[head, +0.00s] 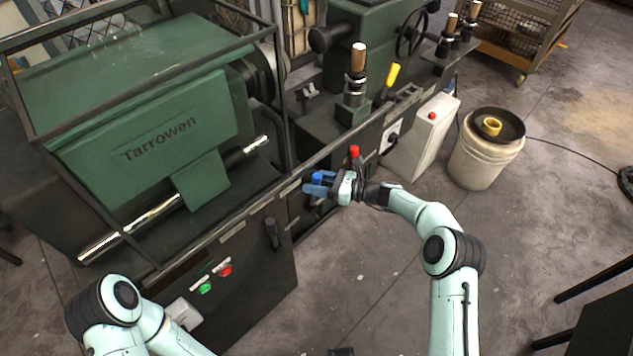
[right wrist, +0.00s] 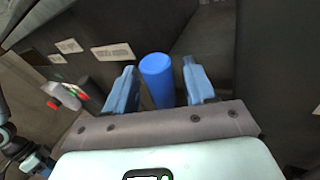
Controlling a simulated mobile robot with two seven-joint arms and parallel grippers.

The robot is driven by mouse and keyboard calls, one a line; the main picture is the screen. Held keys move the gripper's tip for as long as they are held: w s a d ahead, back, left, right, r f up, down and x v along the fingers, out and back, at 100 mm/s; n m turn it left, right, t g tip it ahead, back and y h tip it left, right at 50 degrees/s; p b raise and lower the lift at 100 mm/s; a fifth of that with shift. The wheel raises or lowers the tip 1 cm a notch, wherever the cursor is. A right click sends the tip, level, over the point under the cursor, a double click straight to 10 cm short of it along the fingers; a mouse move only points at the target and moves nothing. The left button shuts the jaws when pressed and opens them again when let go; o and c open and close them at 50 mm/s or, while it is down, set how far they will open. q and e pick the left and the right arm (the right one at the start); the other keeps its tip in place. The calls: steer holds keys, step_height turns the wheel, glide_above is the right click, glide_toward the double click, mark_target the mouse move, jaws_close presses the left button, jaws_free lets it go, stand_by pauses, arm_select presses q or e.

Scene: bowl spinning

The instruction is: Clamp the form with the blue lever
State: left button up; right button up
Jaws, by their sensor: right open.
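The blue lever's cylindrical grip (right wrist: 158,80) stands between the two fingers of my right gripper (right wrist: 160,90) in the right wrist view. The fingers are open, one on each side of it, with a small visible gap on the right; contact on the left is hard to tell. In the head view the right gripper (head: 315,188) is at the front of the green lathe, and the blue lever (head: 321,177) is partly hidden by its pale blue fingers. I cannot make out the form clearly.
The green lathe (head: 160,130) marked Tarrowen fills the left. A red-knobbed lever (head: 354,152) stands close to my right gripper, a yellow lever (head: 391,76) farther back. Open floor lies in front.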

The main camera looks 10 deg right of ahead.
arm_select(q)
steer(key=shift+s+d+r+g+p, duration=0.25)
steer(key=shift+s+r+g+p, duration=0.05)
steer(key=shift+s+r+p, duration=0.35)
arm_select(e)
steer(key=v, duration=1.3)
steer(key=shift+d, duration=0.2)
